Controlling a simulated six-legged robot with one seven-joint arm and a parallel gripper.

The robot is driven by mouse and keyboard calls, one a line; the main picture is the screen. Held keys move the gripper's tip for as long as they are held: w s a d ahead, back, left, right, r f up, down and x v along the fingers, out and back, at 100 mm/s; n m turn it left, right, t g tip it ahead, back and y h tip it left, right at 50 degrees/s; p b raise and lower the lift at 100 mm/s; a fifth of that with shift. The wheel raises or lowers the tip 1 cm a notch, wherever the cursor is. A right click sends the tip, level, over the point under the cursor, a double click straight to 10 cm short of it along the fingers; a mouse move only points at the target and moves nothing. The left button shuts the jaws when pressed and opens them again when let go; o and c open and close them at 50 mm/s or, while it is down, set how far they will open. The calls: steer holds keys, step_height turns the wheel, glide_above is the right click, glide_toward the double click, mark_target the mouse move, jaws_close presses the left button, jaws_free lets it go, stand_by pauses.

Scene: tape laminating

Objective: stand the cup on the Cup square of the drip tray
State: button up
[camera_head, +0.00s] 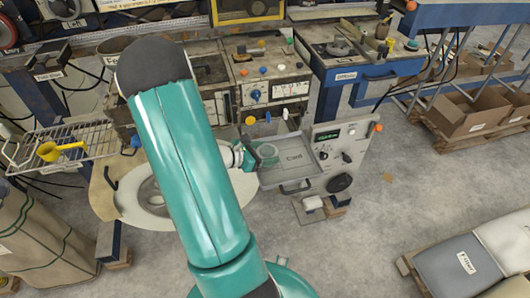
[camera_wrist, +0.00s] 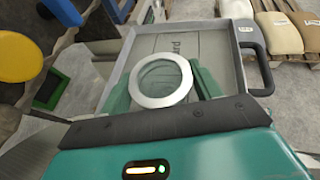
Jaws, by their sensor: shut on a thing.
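My gripper (camera_head: 247,157) is shut on the cup (camera_wrist: 160,78), with one green finger on each side of it. The cup is round and looks clear, with a pale silvery rim, and its open mouth faces the wrist camera. In the head view the cup (camera_head: 268,151) is small and shows at the left part of the grey drip tray (camera_head: 283,180). In the wrist view the tray (camera_wrist: 238,62) lies beneath and beyond the cup. A word is printed on its floor, partly hidden. I cannot tell whether the cup touches the tray.
A control panel (camera_head: 340,150) with knobs and a display adjoins the tray on the right. A black handle (camera_wrist: 262,68) is on the tray's edge. A wire rack (camera_head: 75,150) with a yellow funnel (camera_head: 58,150) is at the left. A round pale reel (camera_head: 150,200) lies behind my arm.

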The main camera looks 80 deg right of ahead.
steer(key=shift+f, duration=0.1)
steer(key=o, duration=1)
steer(key=shift+w+a+r, duration=0.15)
steer(key=shift+r, duration=0.05)
steer(key=v, duration=1.1)
steer(key=shift+w+a, duration=0.15)
steer(key=shift+a, duration=0.1)
steer(key=shift+w+r, duration=0.1)
